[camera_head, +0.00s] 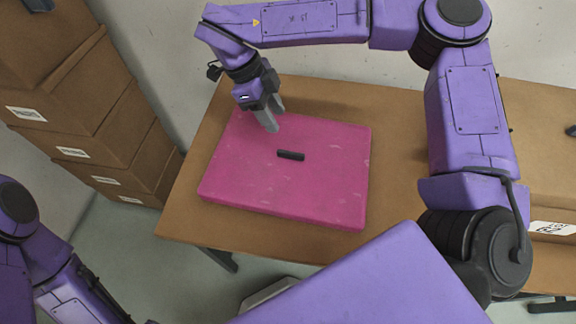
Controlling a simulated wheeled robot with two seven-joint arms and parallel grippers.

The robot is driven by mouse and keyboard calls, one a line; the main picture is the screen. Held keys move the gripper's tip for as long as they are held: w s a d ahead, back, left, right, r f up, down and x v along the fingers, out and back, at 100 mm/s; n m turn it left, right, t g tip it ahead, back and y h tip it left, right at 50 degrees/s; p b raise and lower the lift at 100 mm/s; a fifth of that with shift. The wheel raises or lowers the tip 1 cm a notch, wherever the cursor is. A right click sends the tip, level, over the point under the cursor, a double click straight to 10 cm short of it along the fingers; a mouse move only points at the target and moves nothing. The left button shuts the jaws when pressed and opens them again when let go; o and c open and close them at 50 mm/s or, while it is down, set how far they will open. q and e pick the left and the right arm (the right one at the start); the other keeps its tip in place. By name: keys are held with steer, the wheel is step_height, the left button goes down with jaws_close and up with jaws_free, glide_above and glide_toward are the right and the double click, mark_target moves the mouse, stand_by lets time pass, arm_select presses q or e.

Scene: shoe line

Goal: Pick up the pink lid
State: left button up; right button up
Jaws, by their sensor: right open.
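The pink lid (285,190) is a flat, rectangular slab lying on the brown table (400,150), with a short black bar (291,155) on top near its middle. It has light scuff marks. My right gripper (271,122) reaches over the lid's far left part, with grey fingers pointing down, up and left of the black bar. The fingers overlap each other in the picture, and nothing shows between them. Whether the fingertips touch the lid is not clear. My left arm is at the lower left edge, and its gripper is out of view.
Stacked cardboard boxes (100,110) stand left of the table. More boxes (550,228) are at the right edge. A pale wall is behind the table. The tabletop around the lid is clear. My right arm passes above the table's far and right sides.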

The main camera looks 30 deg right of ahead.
mark_target(290, 152)
steer(key=x, duration=0.8)
steer(key=w+a+x, duration=0.1)
steer(key=x, duration=0.4)
steer(key=shift+f+b, duration=0.3)
steer(key=shift+b, duration=0.05)
arm_select(q)
step_height(290, 152, down, 2)
steer(key=shift+s+f, duration=0.1)
arm_select(e)
jaws_close()
